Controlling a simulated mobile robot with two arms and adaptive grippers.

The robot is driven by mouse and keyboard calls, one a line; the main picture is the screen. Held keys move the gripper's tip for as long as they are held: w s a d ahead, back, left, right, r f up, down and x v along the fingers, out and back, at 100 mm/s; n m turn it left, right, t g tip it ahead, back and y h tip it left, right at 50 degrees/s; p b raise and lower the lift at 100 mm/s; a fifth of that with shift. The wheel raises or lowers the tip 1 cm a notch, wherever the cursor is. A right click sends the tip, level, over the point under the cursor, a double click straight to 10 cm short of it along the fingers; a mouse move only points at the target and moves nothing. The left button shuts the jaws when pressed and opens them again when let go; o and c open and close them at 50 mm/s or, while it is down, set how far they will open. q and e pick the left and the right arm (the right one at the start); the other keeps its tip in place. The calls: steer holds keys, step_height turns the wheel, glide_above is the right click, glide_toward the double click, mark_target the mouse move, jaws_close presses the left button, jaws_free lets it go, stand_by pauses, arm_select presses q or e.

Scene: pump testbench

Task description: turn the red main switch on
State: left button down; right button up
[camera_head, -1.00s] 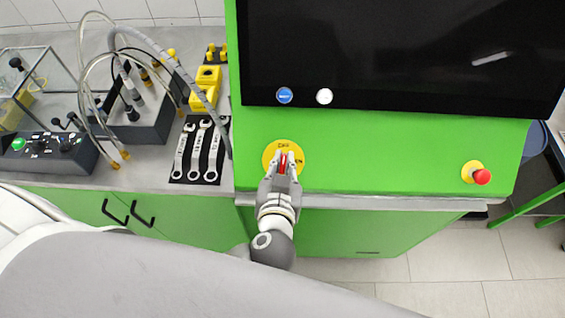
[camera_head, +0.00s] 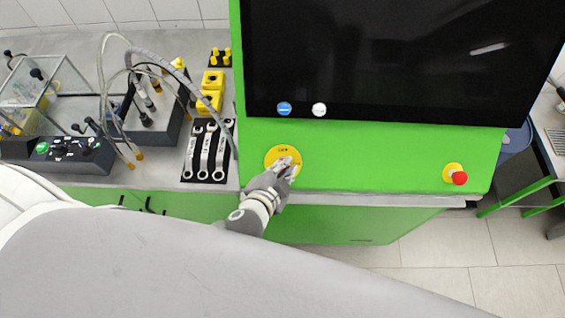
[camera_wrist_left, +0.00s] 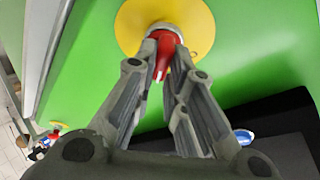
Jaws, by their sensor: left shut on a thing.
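The red main switch (camera_wrist_left: 165,50) sits on a round yellow plate (camera_head: 272,156) on the green panel of the testbench. The yellow plate also shows in the left wrist view (camera_wrist_left: 197,20). My left gripper (camera_head: 289,163) comes in from below and covers most of the switch in the head view. In the left wrist view the left gripper's fingers (camera_wrist_left: 163,60) are on both sides of the red knob and shut on it. My right gripper is in neither view.
A red emergency button (camera_head: 460,178) on a yellow base is at the panel's right. Wrenches (camera_head: 205,152) lie on the left bench.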

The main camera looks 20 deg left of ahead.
arm_select(q)
steer(key=m, duration=0.2)
steer(key=m+g+h, duration=0.1)
steer(key=m, duration=0.2)
steer(key=shift+g, duration=0.3)
steer(key=shift+f+m, duration=0.1)
steer(key=shift+m, duration=0.5)
steer(key=shift+f+g, duration=0.1)
steer(key=shift+g, duration=0.2)
steer(key=c, duration=1.6)
jaws_free()
steer(key=shift+o, duration=0.6)
steer(key=shift+w+d, duration=0.1)
steer(key=shift+w, duration=0.1)
steer(key=v, duration=1.2)
